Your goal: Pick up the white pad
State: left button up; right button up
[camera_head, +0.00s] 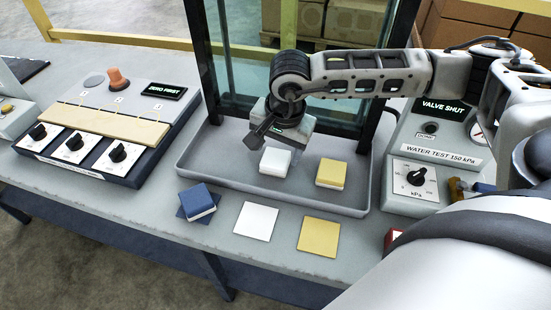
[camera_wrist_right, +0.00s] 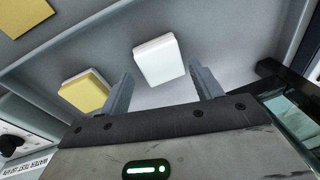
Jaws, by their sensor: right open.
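The white pad (camera_head: 275,162) lies in the grey tray (camera_head: 230,180), a block with a white top. In the right wrist view the white pad (camera_wrist_right: 160,59) shows ahead of the fingers, roughly centred between them. My right gripper (camera_head: 276,134) hangs over the tray, above and just behind the white pad. Its fingers (camera_wrist_right: 161,72) are open and empty, apart from the pad. My left gripper is in neither view.
A yellow pad (camera_head: 331,173) lies in the tray right of the white one. A blue pad (camera_head: 198,198), a white square (camera_head: 256,221) and a yellow square (camera_head: 319,236) are in front. A glass panel frame (camera_head: 211,60) rises behind; a gauge box (camera_head: 415,180) stands right.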

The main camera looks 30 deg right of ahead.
aim_at(276, 158)
jog(key=f, duration=0.3)
jog(key=shift+w+f, duration=0.1)
jog(key=shift+w, duration=0.25)
jog(key=shift+c, duration=0.2)
jog(key=c, duration=0.6)
